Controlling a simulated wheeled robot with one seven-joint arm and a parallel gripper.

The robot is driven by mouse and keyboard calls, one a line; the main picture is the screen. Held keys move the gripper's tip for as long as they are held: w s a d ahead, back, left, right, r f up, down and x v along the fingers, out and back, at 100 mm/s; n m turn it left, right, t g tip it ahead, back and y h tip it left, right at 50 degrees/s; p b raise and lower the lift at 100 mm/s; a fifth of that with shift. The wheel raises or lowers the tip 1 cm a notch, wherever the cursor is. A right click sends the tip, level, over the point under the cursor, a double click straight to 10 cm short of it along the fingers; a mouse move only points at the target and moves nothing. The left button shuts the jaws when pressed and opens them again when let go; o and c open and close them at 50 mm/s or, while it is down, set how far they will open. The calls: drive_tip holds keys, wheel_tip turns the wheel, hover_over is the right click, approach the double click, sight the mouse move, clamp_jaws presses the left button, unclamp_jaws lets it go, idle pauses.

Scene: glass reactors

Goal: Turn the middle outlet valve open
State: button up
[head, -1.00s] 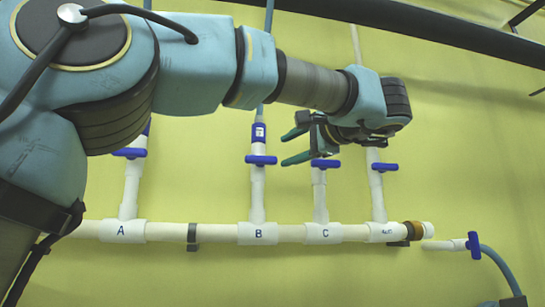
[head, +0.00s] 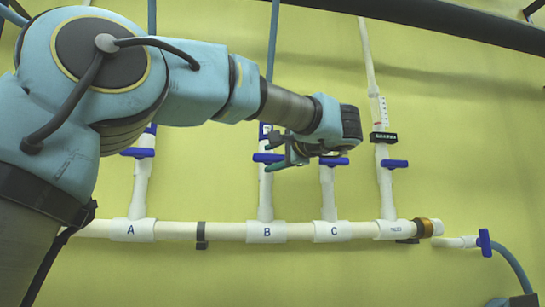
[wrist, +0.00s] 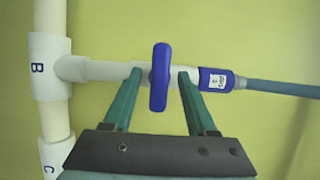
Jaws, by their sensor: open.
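The middle outlet valve's blue handle (head: 262,157) is on the white riser marked B, set crosswise to the pipe. In the wrist view the blue handle (wrist: 159,88) stands upright across the horizontal-looking pipe. My gripper (head: 272,156) is open, its fingers above and below the handle in the head view. In the wrist view my gripper (wrist: 160,71) has one fingertip on each side of the handle, with small gaps visible. Part of the handle is hidden behind the fingers in the head view.
Valve A's handle (head: 138,152) is left, and valve C's handle (head: 334,161) is close right, just under my wrist. Another blue handle (head: 394,163) is further right. The white manifold pipe (head: 180,230) runs below. A hose valve (head: 484,242) is at lower right.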

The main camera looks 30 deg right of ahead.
clamp_jaws()
idle(0.3)
